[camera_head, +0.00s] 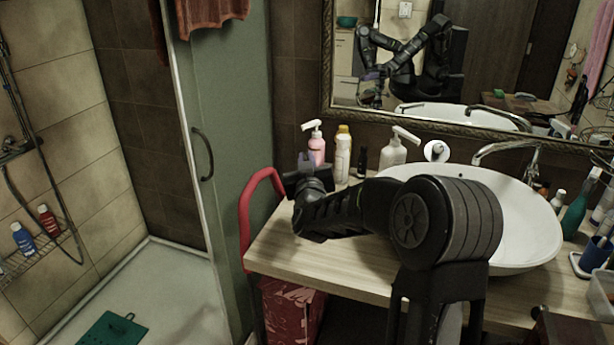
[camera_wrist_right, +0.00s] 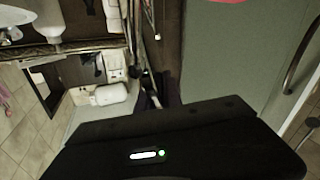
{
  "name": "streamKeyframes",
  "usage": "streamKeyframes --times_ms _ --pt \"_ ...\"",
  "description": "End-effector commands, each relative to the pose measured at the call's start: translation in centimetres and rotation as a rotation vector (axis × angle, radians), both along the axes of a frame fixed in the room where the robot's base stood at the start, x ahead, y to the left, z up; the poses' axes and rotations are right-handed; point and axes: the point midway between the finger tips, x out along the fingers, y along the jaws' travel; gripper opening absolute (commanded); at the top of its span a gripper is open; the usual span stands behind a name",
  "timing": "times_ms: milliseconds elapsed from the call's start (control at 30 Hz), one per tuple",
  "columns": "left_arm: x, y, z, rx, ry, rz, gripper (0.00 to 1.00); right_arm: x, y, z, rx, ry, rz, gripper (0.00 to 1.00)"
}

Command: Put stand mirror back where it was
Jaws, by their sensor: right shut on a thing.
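My right arm reaches left across the counter, and its gripper (camera_head: 303,172) is at the counter's left end, beside the bottles. It is shut on a small purple thing, which looks to be the stand mirror (camera_head: 304,159); only a little of it shows above the dark jaws. In the right wrist view, dark purple parts of the stand mirror (camera_wrist_right: 152,94) show just past the black gripper body, and the rest is hidden. I cannot tell whether it touches the counter. My left gripper is not in view.
A pink pump bottle (camera_head: 316,150), a yellow-capped bottle (camera_head: 342,156) and a white pump bottle (camera_head: 392,154) stand behind the gripper. The white basin (camera_head: 525,225) is to the right. A red rail (camera_head: 245,215) and the glass shower panel (camera_head: 230,110) are at left.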

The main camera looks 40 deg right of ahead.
Motion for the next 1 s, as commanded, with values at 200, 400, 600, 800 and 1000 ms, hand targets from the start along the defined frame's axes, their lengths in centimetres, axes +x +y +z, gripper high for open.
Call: streamKeyframes --times_ms 200,400,600,800,1000 --pt "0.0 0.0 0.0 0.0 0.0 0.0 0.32 0.0 0.0 0.1 -0.001 -0.003 0.0 0.0" --pt "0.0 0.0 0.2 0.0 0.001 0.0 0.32 0.0 0.0 -1.7 0.0 0.002 -0.001 0.0" --pt "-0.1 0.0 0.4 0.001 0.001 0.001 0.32 0.0 0.0 -3.6 0.0 -0.002 -0.001 0.0" --pt "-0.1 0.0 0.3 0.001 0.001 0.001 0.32 0.0 0.0 -3.6 -0.001 -0.003 0.0 0.0" --pt "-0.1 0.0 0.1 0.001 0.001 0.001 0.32 0.0 0.0 -3.9 0.0 -0.001 0.0 0.14"
